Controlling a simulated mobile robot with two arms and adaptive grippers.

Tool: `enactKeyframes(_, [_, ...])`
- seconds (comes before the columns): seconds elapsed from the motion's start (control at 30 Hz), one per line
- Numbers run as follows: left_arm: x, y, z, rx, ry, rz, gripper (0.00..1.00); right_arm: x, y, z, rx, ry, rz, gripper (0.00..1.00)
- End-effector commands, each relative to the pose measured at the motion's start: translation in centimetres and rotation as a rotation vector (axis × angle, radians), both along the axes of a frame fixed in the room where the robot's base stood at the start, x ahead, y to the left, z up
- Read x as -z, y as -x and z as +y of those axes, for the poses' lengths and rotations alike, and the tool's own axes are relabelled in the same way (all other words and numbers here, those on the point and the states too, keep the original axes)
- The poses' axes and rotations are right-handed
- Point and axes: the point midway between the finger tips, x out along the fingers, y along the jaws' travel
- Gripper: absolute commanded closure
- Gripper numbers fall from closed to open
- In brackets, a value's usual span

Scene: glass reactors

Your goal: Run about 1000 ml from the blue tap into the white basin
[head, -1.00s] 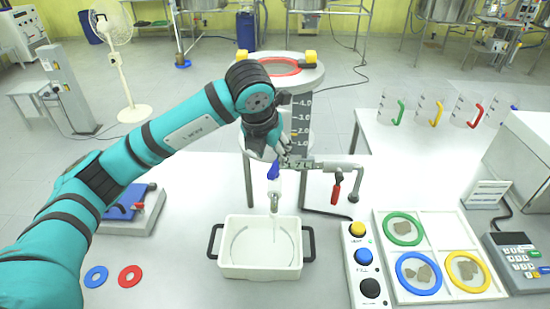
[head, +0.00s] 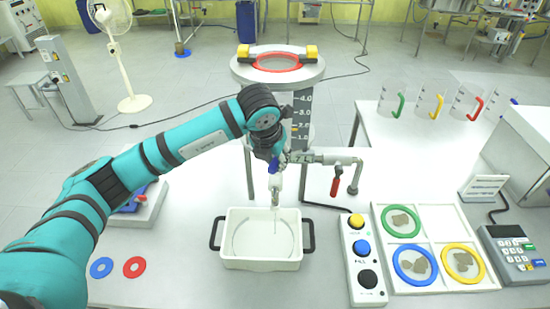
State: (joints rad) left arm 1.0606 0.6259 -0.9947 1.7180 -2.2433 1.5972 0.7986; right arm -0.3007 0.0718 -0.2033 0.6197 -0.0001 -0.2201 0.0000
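The blue tap (head: 273,166) sits on the left side of the pipe fitting below the glass reactor, its blue handle hanging down. Its spout (head: 276,199) points down over the white basin (head: 262,264). A faint thin line below the spout may be a stream; I cannot tell for sure. The basin stands on the table with black handles at both sides; its liquid level is hard to read. My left gripper (head: 279,158) is at the blue handle; its fingers are mostly hidden by my wrist, so its grip is unclear. My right gripper is not in view.
A red-handled tap (head: 335,186) hangs to the right of the blue one. A scale (head: 302,115) marks the reactor. A button box (head: 361,262), a tray of rings (head: 462,220) and a keypad device (head: 516,256) stand at right. Blue (head: 101,268) and red rings (head: 134,267) lie at left.

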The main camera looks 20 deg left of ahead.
Motion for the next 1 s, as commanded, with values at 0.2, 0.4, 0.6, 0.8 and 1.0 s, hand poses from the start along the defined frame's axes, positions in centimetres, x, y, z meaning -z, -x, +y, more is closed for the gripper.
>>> enactKeyframes(0.2, [-0.1, 0.0, 0.0, 0.000, 0.000, -0.001, 1.00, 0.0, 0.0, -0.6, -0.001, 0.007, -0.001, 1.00])
enactKeyframes(0.4, [0.1, -0.1, 0.1, 0.026, -0.001, -0.003, 1.00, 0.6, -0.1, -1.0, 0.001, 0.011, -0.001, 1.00])
enactKeyframes(0.6, [0.3, -0.1, 0.1, 0.118, 0.000, -0.004, 1.00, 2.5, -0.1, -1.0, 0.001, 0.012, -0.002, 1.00])
enactKeyframes(0.8, [0.4, -0.2, 0.2, 0.277, 0.001, -0.006, 1.00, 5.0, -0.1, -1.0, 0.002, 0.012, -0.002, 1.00])
enactKeyframes(1.0, [0.3, -0.2, 0.3, 0.467, 0.001, -0.006, 1.00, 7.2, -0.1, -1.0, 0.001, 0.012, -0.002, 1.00])
